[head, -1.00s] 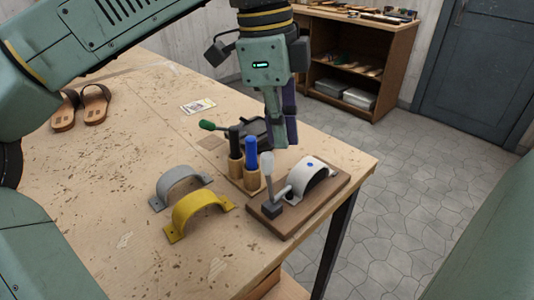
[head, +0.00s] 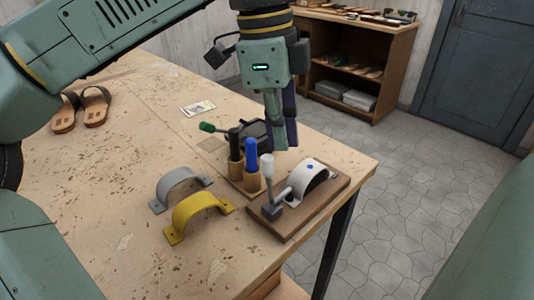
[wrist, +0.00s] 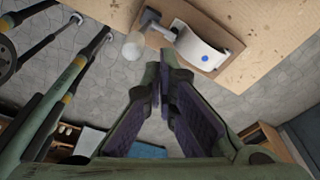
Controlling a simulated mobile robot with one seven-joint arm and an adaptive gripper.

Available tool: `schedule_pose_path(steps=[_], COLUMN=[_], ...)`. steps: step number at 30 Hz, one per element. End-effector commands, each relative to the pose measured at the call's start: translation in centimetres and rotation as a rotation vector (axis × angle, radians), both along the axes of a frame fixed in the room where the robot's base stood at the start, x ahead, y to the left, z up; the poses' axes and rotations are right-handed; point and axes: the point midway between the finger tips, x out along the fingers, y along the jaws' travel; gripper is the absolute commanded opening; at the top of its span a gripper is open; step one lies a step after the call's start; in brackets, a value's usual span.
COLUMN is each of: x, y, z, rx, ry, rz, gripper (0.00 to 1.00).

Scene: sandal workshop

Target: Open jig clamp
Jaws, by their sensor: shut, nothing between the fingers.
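The jig (head: 332,207) is a brown wooden board at the table's right front edge. A white strap arch (head: 313,184) with a blue dot stands on it. The clamp has a grey base and an upright lever with a pale knob (head: 267,165). In the wrist view the knob (wrist: 133,47) and white arch (wrist: 203,48) show beyond the fingertips. My gripper (head: 283,146) hangs just behind the jig, pointing down, shut and empty. Its fingertips (wrist: 163,62) also show in the wrist view, apart from the knob.
Two pen-like tools, black (head: 235,145) and blue (head: 251,152), stand in wooden holders left of the jig. Grey (head: 181,186) and yellow (head: 199,213) arches lie further left. A dark device with a green-knobbed lever (head: 207,127) stands behind. Sandals (head: 96,105) lie far left.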

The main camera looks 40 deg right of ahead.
Motion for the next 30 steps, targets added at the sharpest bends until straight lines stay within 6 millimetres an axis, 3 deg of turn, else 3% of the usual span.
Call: schedule_pose_path(steps=[8,30], x=[0.0,0.0], y=[0.0,0.0], z=[-0.4,-4.7], rx=[0.0,0.001], ry=[0.0,0.001], rz=[0.0,0.0], gripper=[0.0,0.0])
